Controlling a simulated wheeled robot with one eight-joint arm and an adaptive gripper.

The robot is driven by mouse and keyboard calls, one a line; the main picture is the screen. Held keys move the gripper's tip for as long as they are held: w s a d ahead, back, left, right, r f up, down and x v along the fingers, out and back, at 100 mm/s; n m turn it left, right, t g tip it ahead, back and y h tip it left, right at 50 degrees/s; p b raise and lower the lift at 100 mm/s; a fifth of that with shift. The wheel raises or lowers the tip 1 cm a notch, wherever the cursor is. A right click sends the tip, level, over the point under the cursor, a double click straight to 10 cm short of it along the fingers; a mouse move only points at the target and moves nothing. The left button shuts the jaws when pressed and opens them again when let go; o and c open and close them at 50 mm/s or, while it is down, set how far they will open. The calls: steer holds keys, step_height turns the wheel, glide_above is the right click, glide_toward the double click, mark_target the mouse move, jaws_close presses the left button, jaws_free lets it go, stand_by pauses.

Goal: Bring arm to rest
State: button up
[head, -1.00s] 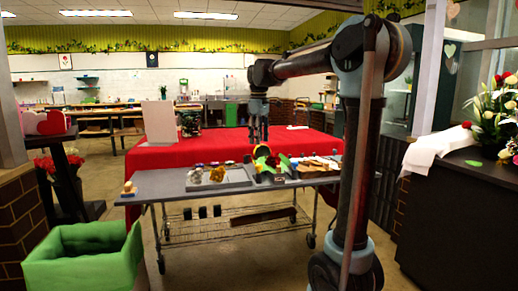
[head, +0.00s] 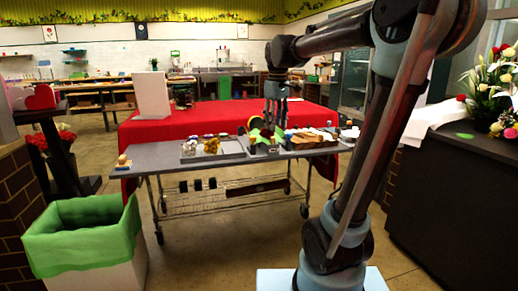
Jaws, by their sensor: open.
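My arm rises at the right of the head view and reaches left over the grey cart (head: 170,160). My gripper (head: 272,120) points down above the cart's far middle part, over or just behind a green and yellow item (head: 258,134). It is open; I see nothing held in it. The fingertips are small and partly merge with the items behind and below, so I cannot tell whether they touch anything.
A red-covered table (head: 190,125) with a white board (head: 152,95) stands behind the cart. A green-lined bin (head: 85,235) is at front left. A dark counter (head: 470,190) with flowers (head: 490,95) is at right. A tray (head: 230,149) with small items is on the cart.

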steer(key=s+d+f+m, duration=0.4)
steer(key=s+d+f, duration=0.2)
steer(key=s+f, duration=0.6)
steer(key=s+d+f+m+t, duration=0.1)
steer(key=s+d+f+m, duration=0.4)
steer(key=s+f, duration=0.7)
steer(key=shift+d+f+t, duration=0.3)
steer(key=shift+d+f, duration=0.3)
steer(key=shift+d, duration=0.35)
steer(key=shift+w+f, duration=0.2)
steer(key=shift+w, duration=0.3)
